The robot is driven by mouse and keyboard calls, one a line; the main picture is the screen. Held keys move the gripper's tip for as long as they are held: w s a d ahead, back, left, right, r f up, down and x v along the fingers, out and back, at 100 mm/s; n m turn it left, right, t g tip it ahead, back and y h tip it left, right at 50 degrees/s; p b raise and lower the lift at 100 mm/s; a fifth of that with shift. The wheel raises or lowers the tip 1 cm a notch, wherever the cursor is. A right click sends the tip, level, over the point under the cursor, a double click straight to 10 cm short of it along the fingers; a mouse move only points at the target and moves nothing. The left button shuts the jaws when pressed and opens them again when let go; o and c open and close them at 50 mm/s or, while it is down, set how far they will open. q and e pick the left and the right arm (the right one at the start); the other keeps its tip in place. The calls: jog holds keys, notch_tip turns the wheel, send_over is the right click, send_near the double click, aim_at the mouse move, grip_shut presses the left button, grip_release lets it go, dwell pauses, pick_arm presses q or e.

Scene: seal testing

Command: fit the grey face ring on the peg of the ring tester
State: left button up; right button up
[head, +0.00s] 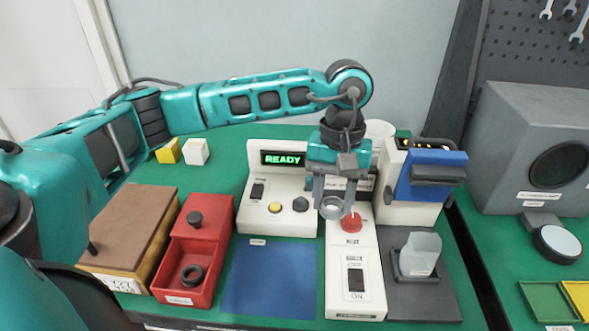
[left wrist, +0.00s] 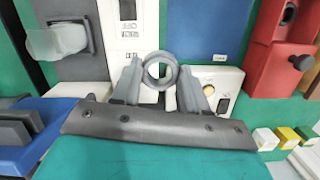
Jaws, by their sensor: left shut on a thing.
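My left gripper (head: 334,196) is shut on the grey face ring (head: 333,208) and holds it up in the air, its opening visible. In the left wrist view the ring (left wrist: 160,70) sits between the two grey fingertips. A narrow white unit (head: 343,280) stands just below and right of the ring. It carries a red round part (head: 351,224) with a short pale upright on it, which may be the tester's peg. The ring is apart from it, to its upper left. My right gripper is not in view.
Left of the narrow unit stands a white box with a READY display (head: 283,158), beside a blue mat (head: 270,280). A red box (head: 205,245) with a black ring is further left. Right are a blue-topped device (head: 432,175) and a grey stand (head: 418,257).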

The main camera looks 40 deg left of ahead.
pick_arm(q)
jog(key=w+a+f+n+t+b, duration=0.1)
jog(key=a+n+b, duration=0.1)
jog(key=n, duration=0.9)
jog(key=w+a+f+n+t+b, duration=0.1)
jog(key=a+n, duration=0.4)
jog(key=n, duration=0.6)
jog(key=w+a+f+n+t+b, duration=0.1)
jog(key=w+a+n+b, duration=0.1)
jog(key=n, duration=0.9)
jog(key=shift+w+a+y+b, duration=0.35)
jog(key=shift+w+a+y, duration=0.05)
jog(key=shift+w+a, duration=0.4)
jog(key=shift+f+b, duration=0.4)
jog(key=shift+f, duration=0.35)
jog(key=shift+r, duration=0.1)
jog(key=shift+f+b, duration=1.1)
jog(key=shift+f, duration=0.35)
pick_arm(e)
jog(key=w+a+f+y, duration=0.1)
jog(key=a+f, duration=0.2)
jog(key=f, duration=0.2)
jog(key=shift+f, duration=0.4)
